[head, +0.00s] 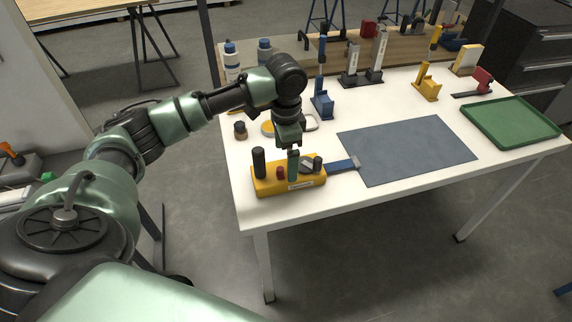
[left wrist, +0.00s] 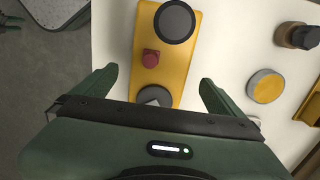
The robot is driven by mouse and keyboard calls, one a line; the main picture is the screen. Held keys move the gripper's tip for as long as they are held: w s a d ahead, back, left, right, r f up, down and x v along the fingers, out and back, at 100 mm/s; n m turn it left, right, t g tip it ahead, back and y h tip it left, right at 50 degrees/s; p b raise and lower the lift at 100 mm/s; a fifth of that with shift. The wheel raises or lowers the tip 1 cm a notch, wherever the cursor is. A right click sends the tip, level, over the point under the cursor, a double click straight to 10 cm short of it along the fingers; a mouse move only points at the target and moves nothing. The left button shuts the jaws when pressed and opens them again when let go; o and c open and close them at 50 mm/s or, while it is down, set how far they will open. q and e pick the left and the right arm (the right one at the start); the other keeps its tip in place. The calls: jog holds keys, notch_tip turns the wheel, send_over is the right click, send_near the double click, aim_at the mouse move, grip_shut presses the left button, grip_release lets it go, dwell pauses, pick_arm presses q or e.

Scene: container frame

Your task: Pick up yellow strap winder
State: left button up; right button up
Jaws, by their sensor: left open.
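The yellow strap winder (head: 270,187) lies at the near left corner of the white table. It has a black upright knob, a red knob and a blue strap (head: 342,166) reaching right toward the blue-grey mat. In the left wrist view the winder's yellow body (left wrist: 180,75) runs between my fingers, with a round black knob and a red knob showing; its lower end is hidden behind my gripper. My left gripper (head: 305,166) is open over the winder, also in the left wrist view (left wrist: 155,92), with one finger on each side. Contact cannot be told. My right gripper is not in view.
A blue-grey mat (head: 405,150) lies mid-table, and a green tray (head: 512,122) at the right. A blue clamp-like tool (head: 322,104) stands behind my gripper. A small brown-lidded jar (head: 240,131) and a yellow disc (left wrist: 266,86) lie close by. Bottles stand at the back left.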

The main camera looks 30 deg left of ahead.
aim_at(285, 172)
pick_arm(q)
jog(key=shift+s+d+f, duration=0.1)
jog(key=shift+s+f, duration=0.1)
jog(key=shift+f, duration=0.3)
jog(key=shift+s+d+f, duration=0.1)
jog(key=shift+f, duration=0.75)
jog(key=f, duration=0.3)
jog(key=shift+w+a+f+p, duration=0.25)
jog(key=shift+f+p, duration=0.05)
jog(key=shift+p, duration=0.05)
jog(key=shift+f, duration=0.15)
jog(key=c, duration=1.8)
jog(key=shift+c, duration=1)
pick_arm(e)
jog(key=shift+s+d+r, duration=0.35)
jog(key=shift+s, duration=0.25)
